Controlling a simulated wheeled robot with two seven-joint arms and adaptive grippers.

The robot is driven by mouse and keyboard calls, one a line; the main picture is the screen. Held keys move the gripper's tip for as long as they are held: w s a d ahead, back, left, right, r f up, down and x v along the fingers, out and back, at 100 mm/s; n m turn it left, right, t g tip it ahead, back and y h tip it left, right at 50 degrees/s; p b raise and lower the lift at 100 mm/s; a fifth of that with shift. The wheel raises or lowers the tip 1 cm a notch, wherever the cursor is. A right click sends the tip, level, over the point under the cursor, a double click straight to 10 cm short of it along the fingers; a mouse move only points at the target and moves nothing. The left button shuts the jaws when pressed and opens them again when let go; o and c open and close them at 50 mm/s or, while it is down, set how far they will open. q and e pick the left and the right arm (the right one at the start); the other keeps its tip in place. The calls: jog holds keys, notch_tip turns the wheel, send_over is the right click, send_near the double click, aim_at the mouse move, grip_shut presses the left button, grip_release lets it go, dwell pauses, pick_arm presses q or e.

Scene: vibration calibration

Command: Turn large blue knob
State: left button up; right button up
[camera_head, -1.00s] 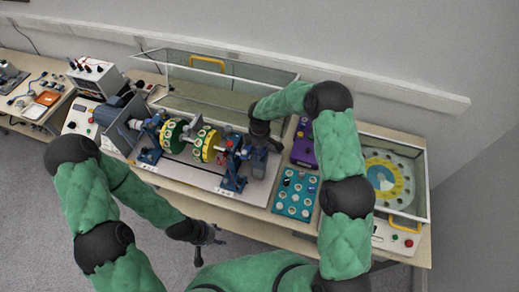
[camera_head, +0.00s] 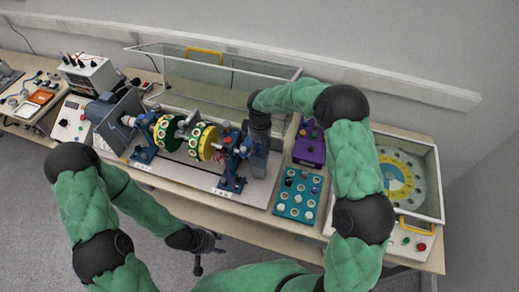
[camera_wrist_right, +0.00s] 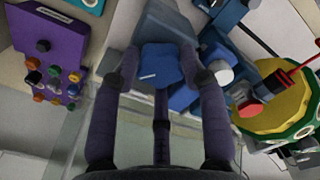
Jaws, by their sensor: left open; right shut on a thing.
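The large blue knob (camera_wrist_right: 160,65), with a white mark on its face, sits between the fingers of my right gripper (camera_wrist_right: 161,72) in the right wrist view. The right gripper is shut on it. In the head view my right gripper (camera_head: 259,150) is at the right end of the shaft rig and hides the knob. My left gripper (camera_head: 205,250) hangs open and empty in front of the table's front edge, low over the floor.
Yellow-green discs (camera_head: 205,142) stand on the rig left of the right gripper. A purple box (camera_head: 309,152) and a teal tray of round parts (camera_head: 296,197) lie to its right. A glass-walled case (camera_head: 408,175) stands at the far right.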

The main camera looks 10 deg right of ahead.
jog(key=shift+s+f+m+b, duration=0.15)
jog(key=shift+m+b, duration=0.75)
jog(key=shift+m, duration=0.6)
jog(key=o, duration=1.1)
jog(key=shift+o, duration=0.2)
jog(key=shift+w+r, duration=0.2)
jog(key=shift+r, duration=0.5)
notch_tip(320, 180, up, 11)
